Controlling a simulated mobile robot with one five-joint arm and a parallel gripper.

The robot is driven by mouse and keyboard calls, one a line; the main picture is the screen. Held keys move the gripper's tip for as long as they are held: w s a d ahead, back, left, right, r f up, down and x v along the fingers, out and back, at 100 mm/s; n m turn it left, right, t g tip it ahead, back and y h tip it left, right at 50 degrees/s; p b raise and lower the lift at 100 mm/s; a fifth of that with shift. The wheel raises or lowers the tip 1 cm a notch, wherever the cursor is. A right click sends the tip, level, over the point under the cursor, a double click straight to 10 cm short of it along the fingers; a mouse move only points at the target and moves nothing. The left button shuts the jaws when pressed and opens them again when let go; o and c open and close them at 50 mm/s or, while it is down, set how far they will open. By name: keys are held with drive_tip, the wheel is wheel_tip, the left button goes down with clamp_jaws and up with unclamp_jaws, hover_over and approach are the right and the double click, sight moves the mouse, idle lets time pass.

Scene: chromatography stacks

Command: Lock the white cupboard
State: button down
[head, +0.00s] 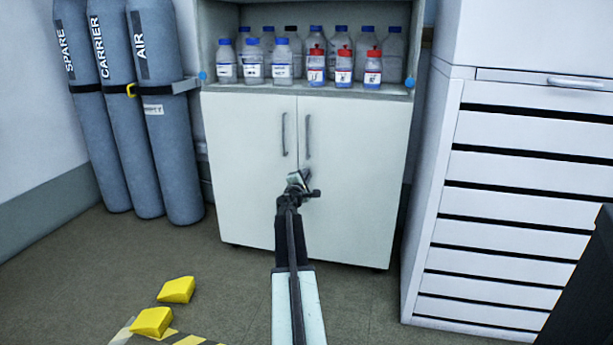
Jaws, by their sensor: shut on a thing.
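The white cupboard (245,200) stands ahead of me with both of its doors shut. Each door has a grey vertical handle near the middle seam, the left handle (284,135) and the right handle (308,136). My gripper (302,180) is at the right door, close to the seam and below the right handle. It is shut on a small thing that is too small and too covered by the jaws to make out. The lock is not clearly visible; my gripper covers that part of the door.
Bottles with blue and red caps (344,68) stand on the open shelf above the doors. Gas cylinders (165,120) stand at the left, a white drawer unit (500,200) at the right. Yellow wedges (177,290) lie on the floor at the lower left.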

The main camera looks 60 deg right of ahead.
drive_tip(key=shift+w+a+m, duration=0.15)
drive_tip(key=shift+w+m, duration=0.2)
drive_tip(key=shift+m, duration=0.15)
drive_tip(key=shift+f+m, duration=0.1)
drive_tip(key=shift+m, duration=0.2)
drive_tip(key=c, duration=1.5)
unclamp_jaws()
drive_tip(key=shift+s, duration=0.15)
drive_tip(key=v, duration=0.7)
drive_tip(key=shift+s+a, duration=0.2)
drive_tip(key=shift+a, duration=0.15)
